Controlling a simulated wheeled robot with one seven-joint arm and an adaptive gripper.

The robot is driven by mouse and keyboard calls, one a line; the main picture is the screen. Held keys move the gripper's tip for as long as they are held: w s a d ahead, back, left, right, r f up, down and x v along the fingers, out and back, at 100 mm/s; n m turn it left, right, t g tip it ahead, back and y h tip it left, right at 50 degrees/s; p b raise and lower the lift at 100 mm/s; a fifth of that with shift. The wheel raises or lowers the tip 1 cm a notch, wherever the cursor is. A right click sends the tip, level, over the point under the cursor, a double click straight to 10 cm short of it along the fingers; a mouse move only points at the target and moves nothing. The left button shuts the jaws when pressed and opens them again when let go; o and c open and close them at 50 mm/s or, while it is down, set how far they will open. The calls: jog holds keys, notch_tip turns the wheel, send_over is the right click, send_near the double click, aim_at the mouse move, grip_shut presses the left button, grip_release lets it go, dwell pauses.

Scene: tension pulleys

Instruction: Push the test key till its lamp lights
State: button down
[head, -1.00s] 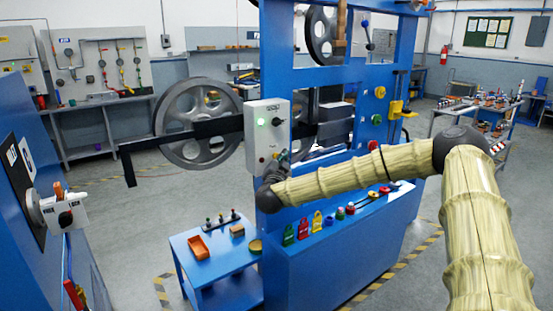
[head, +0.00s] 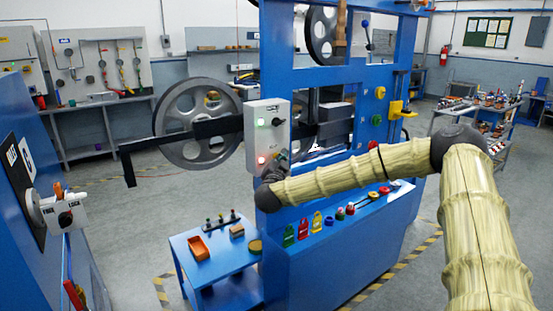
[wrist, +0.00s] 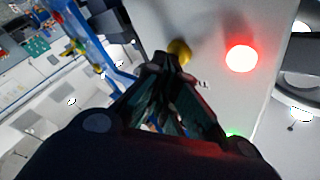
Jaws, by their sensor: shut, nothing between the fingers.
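The pale grey control box (head: 256,142) is mounted on the blue frame. Its lower lamp (head: 262,160) glows red, and it shows large and bright red in the wrist view (wrist: 241,58). A green lamp (head: 261,122) above it is also lit. My gripper (head: 281,160) is at the box's lower right, partly hidden by my arm in the head view. In the wrist view my gripper (wrist: 172,62) is shut and empty, its tips at a small yellow key (wrist: 180,51) beside the red lamp. The tips seem to touch the key, and partly cover it.
A black knob (head: 277,122) sits on the upper part of the box. A dark bar and a large grey pulley wheel (head: 168,125) stand left of the box. Coloured tags and padlocks (head: 303,229) line the blue ledge below my arm. A low blue table (head: 216,264) stands at lower left.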

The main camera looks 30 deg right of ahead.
jog(key=shift+s, duration=0.8)
jog(key=s, duration=0.2)
jog(key=s+p, duration=0.1)
jog(key=s, duration=0.2)
jog(key=shift+d+p, duration=0.2)
jog(key=shift+p, duration=0.1)
dwell(0.7)
